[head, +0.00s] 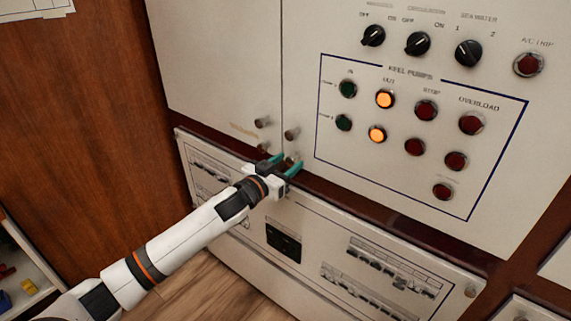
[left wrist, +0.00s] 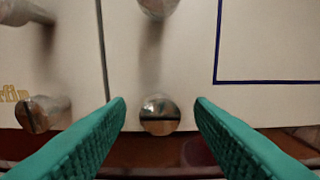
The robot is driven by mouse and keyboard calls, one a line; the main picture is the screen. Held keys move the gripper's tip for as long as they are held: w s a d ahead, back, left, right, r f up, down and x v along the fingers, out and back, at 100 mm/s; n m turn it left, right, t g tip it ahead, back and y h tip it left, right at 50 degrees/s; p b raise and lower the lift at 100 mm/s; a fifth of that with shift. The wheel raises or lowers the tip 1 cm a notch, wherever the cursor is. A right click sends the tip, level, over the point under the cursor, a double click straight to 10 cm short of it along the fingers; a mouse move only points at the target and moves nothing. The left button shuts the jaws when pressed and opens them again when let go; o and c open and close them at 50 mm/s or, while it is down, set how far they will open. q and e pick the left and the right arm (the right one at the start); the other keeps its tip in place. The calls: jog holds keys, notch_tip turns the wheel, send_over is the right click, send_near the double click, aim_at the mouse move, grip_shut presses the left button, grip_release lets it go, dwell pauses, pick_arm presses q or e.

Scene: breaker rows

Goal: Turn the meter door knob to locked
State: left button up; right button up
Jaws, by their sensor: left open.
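A round metal knob (left wrist: 160,108) with a dark, roughly horizontal slot shows between my fingers in the left wrist view. It sits low on the right-hand cream panel, just right of the door seam; no label naming it as the meter door knob is readable. My left gripper (head: 285,164) is open, its teal fingers pointing at the panel, one on each side of this knob with gaps on both sides. In the head view the fingers partly hide the knob. My right gripper is not in view.
Another slotted knob (left wrist: 42,114) is left of the seam, its slot nearly upright. Further knobs stick out above, one (head: 291,134) on the right panel and one (head: 262,123) on the left. Lamps and black rotary switches (head: 418,43) are up and right. A wooden wall (head: 85,110) stands left.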

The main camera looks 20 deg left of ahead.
pick_arm(q)
jog(key=c, duration=1)
jog(key=shift+m, duration=0.4)
jog(key=m+p, duration=0.2)
jog(key=shift+m, duration=0.4)
jog(key=m+p, duration=0.1)
jog(key=m, duration=0.3)
jog(key=shift+s+d+m, duration=0.1)
jog(key=shift+m, duration=0.2)
jog(key=m+p, duration=0.1)
jog(key=m, duration=0.3)
jog(key=shift+f+m, duration=0.1)
jog(key=shift+m, duration=0.2)
jog(key=m, duration=0.4)
jog(key=shift+f+m, duration=0.1)
jog(key=shift+m, duration=0.3)
